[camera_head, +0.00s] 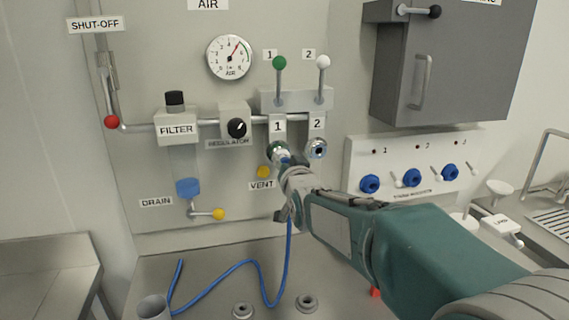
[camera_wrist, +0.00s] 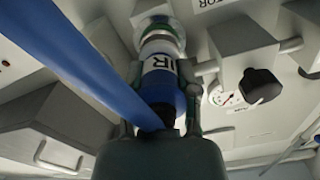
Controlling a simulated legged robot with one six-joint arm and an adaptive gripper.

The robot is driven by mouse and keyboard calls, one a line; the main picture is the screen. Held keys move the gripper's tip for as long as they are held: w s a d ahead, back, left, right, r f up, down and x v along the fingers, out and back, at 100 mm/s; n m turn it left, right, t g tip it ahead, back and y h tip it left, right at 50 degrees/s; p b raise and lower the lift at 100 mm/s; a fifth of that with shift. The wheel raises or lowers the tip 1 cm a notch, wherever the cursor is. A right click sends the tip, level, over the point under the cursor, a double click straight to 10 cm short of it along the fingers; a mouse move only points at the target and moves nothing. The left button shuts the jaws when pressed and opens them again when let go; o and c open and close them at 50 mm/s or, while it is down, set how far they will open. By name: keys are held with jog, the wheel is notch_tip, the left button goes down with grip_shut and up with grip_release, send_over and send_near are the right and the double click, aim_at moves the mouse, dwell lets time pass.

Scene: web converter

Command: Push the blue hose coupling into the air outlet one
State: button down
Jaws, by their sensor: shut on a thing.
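My gripper (camera_head: 284,165) is at air outlet one (camera_head: 276,150), the green-ringed outlet under the "1" plate, and partly hides it. In the wrist view my gripper's fingers (camera_wrist: 162,98) are shut around the blue hose coupling (camera_wrist: 158,84), which carries a white "AIR" band. The coupling's front end lines up with the metal collar of the outlet (camera_wrist: 160,32) and looks to be touching it. How deep it sits cannot be told. The blue hose (camera_head: 288,240) hangs down from the coupling and crosses the wrist view at the left.
Air outlet two (camera_head: 316,149) is close on the right. The yellow vent knob (camera_head: 264,172) is just left of my gripper. The regulator (camera_head: 236,126) and filter (camera_head: 176,128) are farther left. Levers (camera_head: 279,64) stand above. The hose runs to a grey cup (camera_head: 153,307) on the bench.

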jog(key=shift+w+a, duration=0.15)
jog(key=shift+w, duration=0.35)
dwell(0.4)
jog(key=shift+c, duration=1.3)
grip_release()
jog(key=v, duration=1.1)
jog(key=shift+s, duration=0.4)
jog(key=s+d+f+g+h, duration=0.1)
jog(key=s+d+f+g, duration=0.3)
jog(key=s, duration=0.4)
jog(key=s+d+f+g+h, duration=0.2)
jog(key=s+d+f+g, duration=0.2)
jog(key=s, duration=0.5)
jog(key=s+d+f+g+h, duration=0.2)
jog(key=s+d+f, duration=0.4)
jog(key=s, duration=0.3)
jog(key=shift+d+f+g, duration=0.25)
jog(key=shift+d+g, duration=0.15)
jog(key=shift+g, duration=0.5)
